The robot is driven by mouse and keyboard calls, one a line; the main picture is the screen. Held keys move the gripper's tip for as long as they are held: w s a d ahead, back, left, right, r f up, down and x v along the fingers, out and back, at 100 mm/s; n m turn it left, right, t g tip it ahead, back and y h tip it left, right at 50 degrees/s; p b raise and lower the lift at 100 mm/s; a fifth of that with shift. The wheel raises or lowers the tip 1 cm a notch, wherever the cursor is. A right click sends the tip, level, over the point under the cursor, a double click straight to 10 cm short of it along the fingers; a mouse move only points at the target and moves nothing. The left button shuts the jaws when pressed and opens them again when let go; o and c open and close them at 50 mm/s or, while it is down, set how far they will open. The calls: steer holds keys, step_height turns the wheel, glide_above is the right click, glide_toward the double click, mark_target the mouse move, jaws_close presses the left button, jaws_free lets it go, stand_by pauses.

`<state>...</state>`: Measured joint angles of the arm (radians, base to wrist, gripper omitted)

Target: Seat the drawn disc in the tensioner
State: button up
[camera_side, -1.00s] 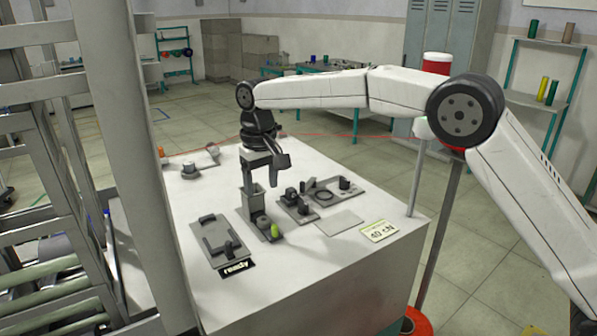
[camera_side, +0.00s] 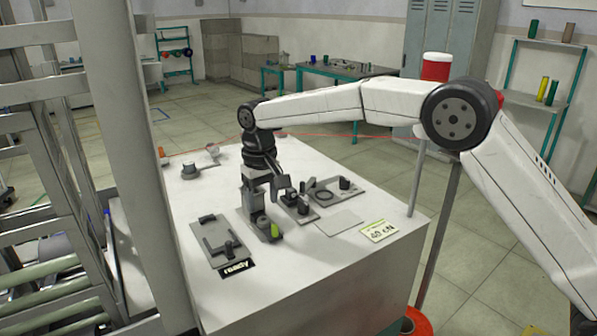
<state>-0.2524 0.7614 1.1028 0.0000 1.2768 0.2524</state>
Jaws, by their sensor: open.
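My gripper (camera_side: 264,196) points down over the small grey upright block (camera_side: 252,204) on the white table, with its jaws apart. One finger overlaps the block in the picture; I cannot tell whether they touch. No disc can be made out at or between the fingers. To the right of the gripper is a grey plate (camera_side: 322,202) with dark posts and a dark ring (camera_side: 325,197). It may be the tensioner, but its parts are too small to tell. The gripper partly hides the plate's left end.
A yellow-green knob (camera_side: 275,230) stands in front of the block. A grey fixture (camera_side: 214,238) with a "ready" sign (camera_side: 237,269) is front left. A flat pale plate (camera_side: 338,222) and a "40 cN" card (camera_side: 380,231) lie right. A red thread (camera_side: 330,135) crosses behind the gripper.

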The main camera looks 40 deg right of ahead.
mark_target(264, 219)
steer(key=shift+f, duration=1.95)
steer(key=c, duration=0.8)
steer(key=shift+r, duration=0.1)
steer(key=shift+r, duration=0.15)
steer(key=shift+r, duration=2.35)
